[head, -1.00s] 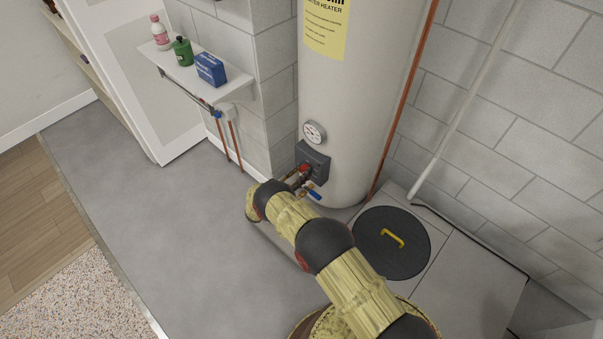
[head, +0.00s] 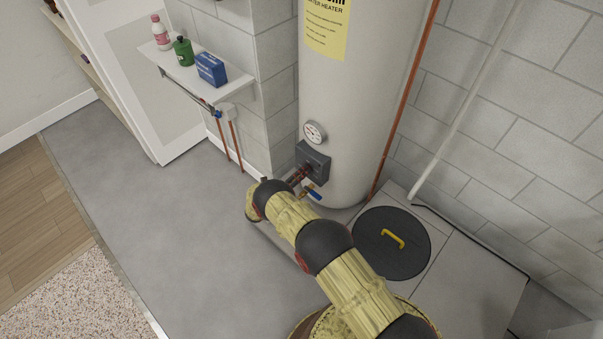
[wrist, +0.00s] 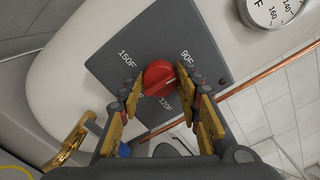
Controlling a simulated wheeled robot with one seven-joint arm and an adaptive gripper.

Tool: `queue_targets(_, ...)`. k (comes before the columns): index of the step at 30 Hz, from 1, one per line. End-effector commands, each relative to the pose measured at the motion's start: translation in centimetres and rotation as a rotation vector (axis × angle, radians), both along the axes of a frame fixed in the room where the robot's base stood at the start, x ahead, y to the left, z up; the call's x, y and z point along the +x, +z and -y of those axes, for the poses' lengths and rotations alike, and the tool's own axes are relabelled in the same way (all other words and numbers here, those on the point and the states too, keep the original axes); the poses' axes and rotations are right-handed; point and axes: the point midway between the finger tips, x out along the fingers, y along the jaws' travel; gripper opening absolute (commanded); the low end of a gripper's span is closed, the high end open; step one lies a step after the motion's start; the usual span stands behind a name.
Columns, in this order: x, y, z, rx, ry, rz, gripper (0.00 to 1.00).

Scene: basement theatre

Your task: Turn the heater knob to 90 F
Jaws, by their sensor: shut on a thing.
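The white water heater (head: 350,125) stands upright against the wall. Its dark grey control panel (head: 316,158) is low on the tank, and shows in the wrist view (wrist: 200,38) tilted, with 150F at left, 90F at upper right and 120F below. The red knob (wrist: 158,80) sits on the panel between these labels. My gripper (wrist: 159,76) is shut on the red knob, one finger on each side. Which label the knob points to I cannot tell. In the head view my gripper (head: 301,172) reaches the panel and mostly hides the knob.
A round dial gauge (head: 314,132) is above the panel. A blue-handled valve (head: 313,192) is just below my gripper. A copper pipe (head: 405,100) runs right of the tank. A wall shelf (head: 205,80) holds bottles and a blue box. Floor at left is clear.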

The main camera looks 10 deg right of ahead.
Motion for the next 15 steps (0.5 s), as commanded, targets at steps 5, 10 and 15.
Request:
queue_targets(5,-0.15,-0.24,0.01,-0.028,0.0,-0.046,0.09)
queue_targets(10,-0.16,-0.25,0.01,-0.039,0.0,-0.062,0.09)
queue_targets(15,-0.17,-0.25,0.01,-0.041,0.0,-0.065,0.09)
